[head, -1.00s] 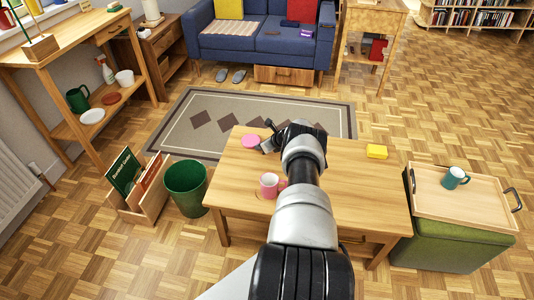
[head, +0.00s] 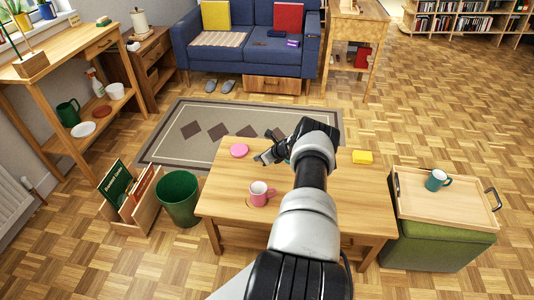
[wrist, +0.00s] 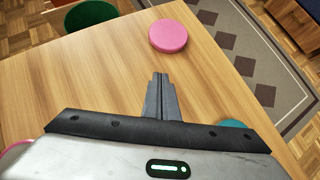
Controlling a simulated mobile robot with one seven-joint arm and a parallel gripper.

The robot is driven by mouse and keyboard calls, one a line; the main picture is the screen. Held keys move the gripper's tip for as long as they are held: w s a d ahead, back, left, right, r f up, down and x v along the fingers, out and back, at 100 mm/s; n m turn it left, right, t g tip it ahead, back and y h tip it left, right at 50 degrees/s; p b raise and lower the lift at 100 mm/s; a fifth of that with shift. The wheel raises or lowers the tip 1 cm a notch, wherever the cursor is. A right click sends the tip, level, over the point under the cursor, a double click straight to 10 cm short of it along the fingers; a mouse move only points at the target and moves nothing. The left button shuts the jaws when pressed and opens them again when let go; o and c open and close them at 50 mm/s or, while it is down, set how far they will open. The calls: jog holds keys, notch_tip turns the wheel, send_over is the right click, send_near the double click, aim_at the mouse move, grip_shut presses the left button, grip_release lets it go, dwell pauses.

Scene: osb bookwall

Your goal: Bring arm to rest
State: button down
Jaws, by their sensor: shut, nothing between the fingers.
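My gripper (wrist: 160,80) is shut and empty in the wrist view, its fingers together above the wooden table (wrist: 95,85). In the head view my gripper (head: 262,158) is at the far part of the table (head: 345,200), just right of a flat pink disc (head: 239,150). The disc also lies beyond the fingertips in the wrist view (wrist: 168,36). My arm reaches out over the table and hides part of it. A pink mug (head: 259,193) stands left of my forearm. A teal thing (wrist: 233,124) is mostly hidden behind my gripper.
A yellow block (head: 362,157) lies right of my arm. A tray (head: 430,207) with a teal mug (head: 437,180) sits on a green ottoman (head: 440,248). A green bin (head: 178,200) stands left of the table. The rug (head: 170,140) lies behind it.

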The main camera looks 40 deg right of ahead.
jog(key=p+v, duration=0.1)
jog(key=v, duration=0.4)
jog(key=shift+s+r, duration=0.1)
jog(key=shift+s, duration=0.05)
